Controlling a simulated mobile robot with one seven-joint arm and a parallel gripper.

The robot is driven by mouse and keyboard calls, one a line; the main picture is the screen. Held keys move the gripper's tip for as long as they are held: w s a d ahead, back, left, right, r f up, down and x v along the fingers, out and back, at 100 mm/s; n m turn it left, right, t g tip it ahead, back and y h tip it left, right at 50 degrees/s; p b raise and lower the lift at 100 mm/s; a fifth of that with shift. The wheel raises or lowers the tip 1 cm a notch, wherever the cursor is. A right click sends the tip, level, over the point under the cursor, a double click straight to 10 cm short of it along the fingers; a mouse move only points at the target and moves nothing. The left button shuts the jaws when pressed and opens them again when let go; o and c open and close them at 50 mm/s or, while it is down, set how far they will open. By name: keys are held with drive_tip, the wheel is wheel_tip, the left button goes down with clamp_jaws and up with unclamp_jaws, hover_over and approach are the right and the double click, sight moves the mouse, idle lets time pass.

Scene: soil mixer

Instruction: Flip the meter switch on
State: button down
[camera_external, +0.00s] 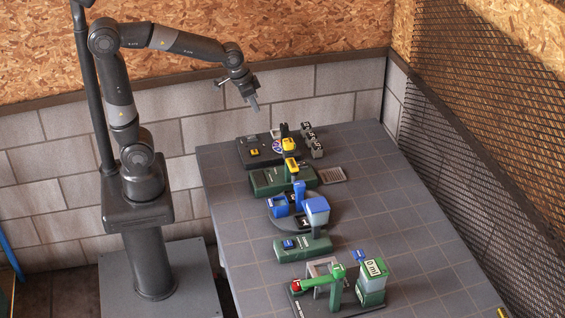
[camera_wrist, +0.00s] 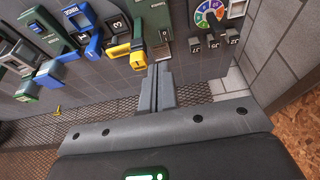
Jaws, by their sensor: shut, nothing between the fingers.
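The black device with a round multicolored dial (camera_external: 279,146), which looks like the meter, sits at the far end of the table. A small yellow piece (camera_external: 254,152) is on its left part. The dial (camera_wrist: 209,13) also shows at the top of the wrist view, cut off by the frame edge. I cannot tell which part is the meter switch. My gripper (camera_external: 255,106) is above the far table edge, behind and above the device, touching nothing. In the wrist view its fingers (camera_wrist: 158,68) are together and empty, beside a yellow lever end (camera_wrist: 138,60) in the picture.
Several small dark blocks (camera_external: 313,141) stand right of the dial. Nearer are a green unit with a yellow lever (camera_external: 290,166), a blue-armed unit (camera_external: 299,195), a green base with a blue switch (camera_external: 303,245), and a green-armed unit (camera_external: 337,275). The table's right side (camera_external: 400,210) is clear.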

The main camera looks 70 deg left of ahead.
drive_tip(key=g, duration=0.2)
hover_over(304, 163)
drive_tip(key=s, duration=0.4)
wheel_tip(304, 163, down, 11)
drive_tip(key=shift+w+f, duration=0.15)
drive_tip(key=shift+f, duration=0.3)
drive_tip(key=w+f, duration=0.1)
drive_tip(key=f, duration=0.3)
drive_tip(key=w+f, duration=0.1)
drive_tip(key=f, duration=0.4)
drive_tip(key=w+f, duration=0.1)
drive_tip(key=f, duration=0.3)
drive_tip(key=shift+f, duration=0.35)
